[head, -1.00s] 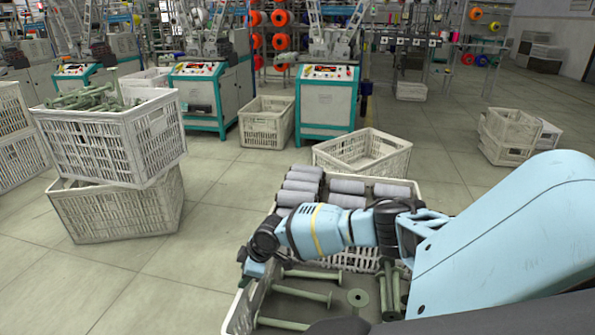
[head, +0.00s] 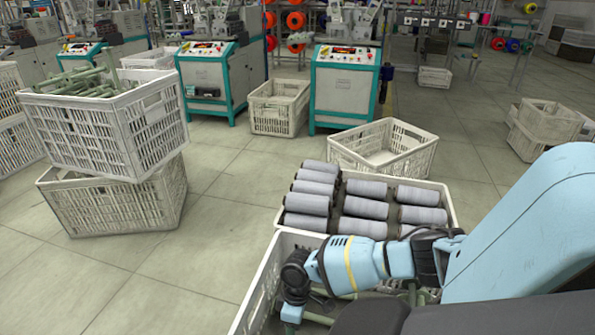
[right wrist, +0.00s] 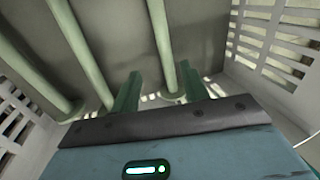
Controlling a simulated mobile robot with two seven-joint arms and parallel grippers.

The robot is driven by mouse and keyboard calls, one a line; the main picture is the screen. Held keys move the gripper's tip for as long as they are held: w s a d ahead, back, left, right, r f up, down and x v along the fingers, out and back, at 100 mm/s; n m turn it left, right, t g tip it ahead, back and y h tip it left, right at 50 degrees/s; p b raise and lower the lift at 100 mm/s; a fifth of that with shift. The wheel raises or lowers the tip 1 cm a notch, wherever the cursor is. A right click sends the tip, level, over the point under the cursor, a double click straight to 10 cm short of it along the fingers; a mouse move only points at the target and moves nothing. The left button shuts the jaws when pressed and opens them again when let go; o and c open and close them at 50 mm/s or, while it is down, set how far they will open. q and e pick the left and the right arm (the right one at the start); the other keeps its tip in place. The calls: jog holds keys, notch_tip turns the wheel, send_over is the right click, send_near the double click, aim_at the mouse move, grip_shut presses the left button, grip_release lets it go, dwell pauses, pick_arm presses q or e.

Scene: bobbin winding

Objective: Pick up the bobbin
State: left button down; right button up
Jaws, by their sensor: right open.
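Empty green bobbins (head: 318,318) lie in the near white crate (head: 262,287), mostly hidden by my right arm. My right gripper (head: 291,318) reaches down into this crate near its left side. In the right wrist view, my right gripper (right wrist: 160,82) is open, with its two green fingers apart. A green bobbin (right wrist: 163,45) runs lengthwise into the gap between the fingers, closer to the right finger. I cannot tell how far below the fingertips it lies. Two more bobbins (right wrist: 84,48) lie to the left on the crate floor. My left gripper is not in view.
A crate of grey wound bobbins (head: 364,208) stands just behind the near crate. An empty crate (head: 383,150) is beyond it. Stacked crates (head: 100,140) stand at the left, the upper one full of green bobbins. Winding machines (head: 343,85) line the back.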

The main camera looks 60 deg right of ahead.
jog(key=shift+s+b+x, duration=0.1)
jog(key=shift+b+x, duration=0.25)
jog(key=shift+x, duration=0.5)
jog(key=shift+s+b+x, duration=0.15)
jog(key=shift+b+x, duration=0.2)
jog(key=shift+x, duration=0.5)
jog(key=x, duration=0.1)
jog(key=b+x, duration=0.1)
jog(key=x, duration=0.1)
jog(key=b+x, duration=0.1)
jog(key=shift+a+f, duration=0.25)
jog(key=shift+a, duration=0.15)
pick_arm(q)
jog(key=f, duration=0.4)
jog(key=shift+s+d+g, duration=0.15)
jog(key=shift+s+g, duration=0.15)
pick_arm(e)
jog(key=shift+r, duration=0.1)
grip_shut()
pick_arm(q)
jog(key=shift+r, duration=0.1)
pick_arm(e)
jog(key=shift+r, duration=0.1)
